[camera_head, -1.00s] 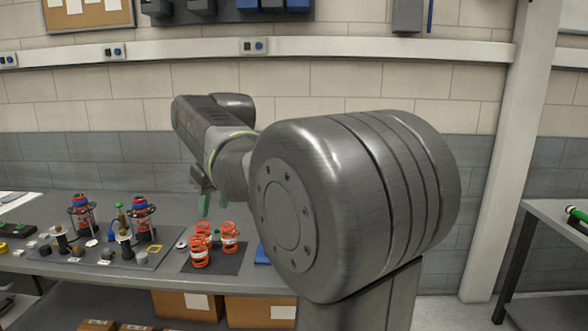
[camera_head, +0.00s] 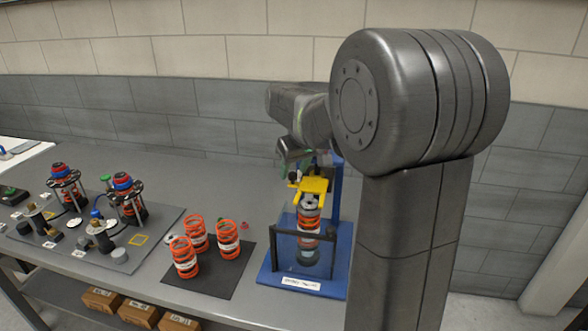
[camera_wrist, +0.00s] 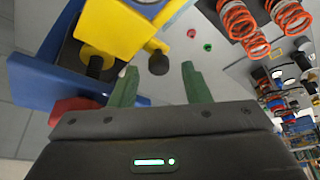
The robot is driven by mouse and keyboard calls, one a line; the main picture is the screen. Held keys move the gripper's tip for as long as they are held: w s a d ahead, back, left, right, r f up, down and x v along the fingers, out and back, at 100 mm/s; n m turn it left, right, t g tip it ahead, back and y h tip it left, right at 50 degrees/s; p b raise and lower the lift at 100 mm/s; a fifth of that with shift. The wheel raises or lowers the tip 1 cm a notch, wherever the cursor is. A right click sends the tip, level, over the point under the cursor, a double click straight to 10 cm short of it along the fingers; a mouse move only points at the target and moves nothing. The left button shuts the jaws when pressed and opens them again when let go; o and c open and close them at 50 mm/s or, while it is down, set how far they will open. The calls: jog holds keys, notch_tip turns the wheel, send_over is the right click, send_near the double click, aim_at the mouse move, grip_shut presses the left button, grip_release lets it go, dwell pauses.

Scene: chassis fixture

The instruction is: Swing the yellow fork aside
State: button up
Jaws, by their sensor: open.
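The yellow fork (camera_head: 314,186) sits on top of a spring unit (camera_head: 308,222) in a blue fixture (camera_head: 262,274), in the head view. In the wrist view the yellow fork (camera_wrist: 110,30) is large at the upper left, with a dark round knob (camera_wrist: 158,64) at its near end. My gripper (camera_wrist: 157,85) is open and empty, its two green fingers apart. The knob appears just beyond and between the fingertips; I cannot tell if it touches them.
Several orange springs (camera_head: 228,240) stand on a dark mat (camera_head: 205,275) left of the fixture. Further left, a grey board (camera_head: 150,235) holds two spring assemblies with red and blue tops. A clear guard with a black frame (camera_head: 306,237) stands at the fixture's front.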

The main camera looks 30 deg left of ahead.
jog(key=shift+w+a+f, duration=0.15)
jog(key=shift+w+f, duration=0.1)
jog(key=shift+f, duration=0.1)
jog(key=shift+s+f, duration=0.1)
jog(key=shift+f, duration=0.15)
grip_shut()
